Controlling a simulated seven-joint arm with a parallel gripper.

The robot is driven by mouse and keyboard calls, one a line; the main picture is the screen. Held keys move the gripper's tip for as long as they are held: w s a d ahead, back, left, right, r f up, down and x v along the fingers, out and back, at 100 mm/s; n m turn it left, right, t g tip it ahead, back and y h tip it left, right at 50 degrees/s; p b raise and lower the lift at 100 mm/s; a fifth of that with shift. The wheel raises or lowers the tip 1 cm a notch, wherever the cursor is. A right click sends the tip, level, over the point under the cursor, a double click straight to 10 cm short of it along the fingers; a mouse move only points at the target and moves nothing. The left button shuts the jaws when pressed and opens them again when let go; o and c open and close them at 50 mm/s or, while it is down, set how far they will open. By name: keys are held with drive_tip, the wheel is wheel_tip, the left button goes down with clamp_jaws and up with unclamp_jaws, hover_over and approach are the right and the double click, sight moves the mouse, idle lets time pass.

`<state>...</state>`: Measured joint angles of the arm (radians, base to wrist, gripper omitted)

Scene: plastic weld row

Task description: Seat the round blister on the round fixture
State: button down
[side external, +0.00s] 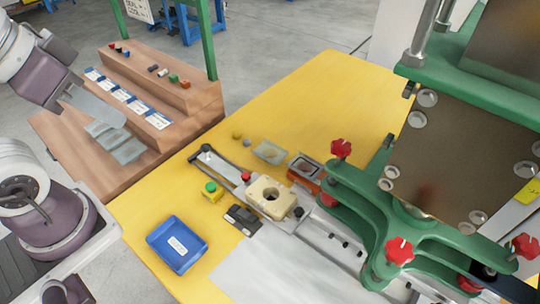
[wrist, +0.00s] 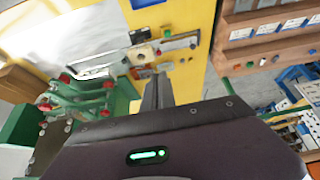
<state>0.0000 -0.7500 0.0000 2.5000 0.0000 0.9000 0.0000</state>
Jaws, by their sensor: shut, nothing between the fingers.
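The round fixture, a beige block with a round hole (side external: 271,204), sits on the metal slide on the yellow table. It shows small in the wrist view (wrist: 143,52), with nothing visibly seated on it. Several clear plastic blisters lie on the lower shelf of the wooden bench, one of them at its front (side external: 128,151). Another clear piece (side external: 269,152) lies on the table behind the fixture. I cannot tell which blister is round. My gripper (wrist: 158,103) is shut and empty; in the side view it is over the bench at left, well away from the fixture.
The green press (side external: 420,210) with red knobs stands right of the fixture. A blue bin (side external: 177,244), a yellow box with a green button (side external: 211,191) and a grey tray with dark interior (side external: 304,168) surround the slide. The table's far part is clear.

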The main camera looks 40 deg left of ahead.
sight(270, 146)
drive_tip(key=c, duration=2.1)
unclamp_jaws()
